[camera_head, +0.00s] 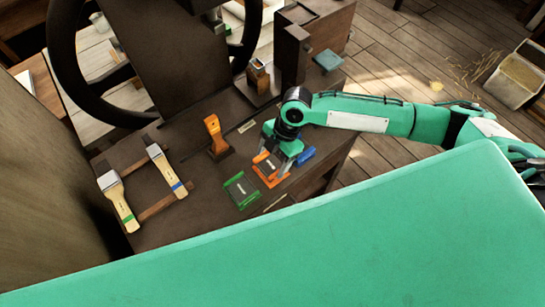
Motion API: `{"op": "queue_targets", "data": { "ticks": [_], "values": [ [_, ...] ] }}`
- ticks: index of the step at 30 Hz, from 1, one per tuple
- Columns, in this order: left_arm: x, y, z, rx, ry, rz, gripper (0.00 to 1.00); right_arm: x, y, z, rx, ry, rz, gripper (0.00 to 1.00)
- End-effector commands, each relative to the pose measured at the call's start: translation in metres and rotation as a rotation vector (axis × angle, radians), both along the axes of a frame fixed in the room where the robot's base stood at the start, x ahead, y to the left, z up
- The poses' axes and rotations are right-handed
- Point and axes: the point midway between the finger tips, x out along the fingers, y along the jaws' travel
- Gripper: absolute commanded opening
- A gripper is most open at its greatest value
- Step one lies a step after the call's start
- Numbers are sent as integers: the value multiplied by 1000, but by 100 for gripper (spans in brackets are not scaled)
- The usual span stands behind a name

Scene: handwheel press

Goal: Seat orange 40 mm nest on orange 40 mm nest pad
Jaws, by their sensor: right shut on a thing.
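My right gripper (276,163) reaches in from the right and points down over the bench. It is shut on an orange piece (265,158), which I take for the orange 40 mm nest; the fingers partly hide it. Orange edges with a small pale label (271,175) show just below and in front of the fingers, at the orange pad's place. I cannot tell nest from pad clearly, or whether they touch. My left gripper is not in view.
A green frame (241,190) lies left of the gripper and a blue piece (306,156) close on its right. An orange upright piece (214,132) stands behind. The press handwheel (62,62) rises behind.

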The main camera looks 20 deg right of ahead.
Motion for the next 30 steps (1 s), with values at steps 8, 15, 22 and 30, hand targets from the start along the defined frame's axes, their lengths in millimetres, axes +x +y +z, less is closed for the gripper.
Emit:
{"op": "queue_targets", "data": {
  "ticks": [8,15,22,30],
  "values": [
    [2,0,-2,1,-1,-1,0,0,0,-5,1,-1,0,29],
    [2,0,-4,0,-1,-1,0,0,0,-9,1,-1,0,29],
    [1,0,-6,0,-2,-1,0,0,1,-14,1,-1,1,29],
    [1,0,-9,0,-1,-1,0,0,1,-19,1,-1,1,29]
  ]
}}
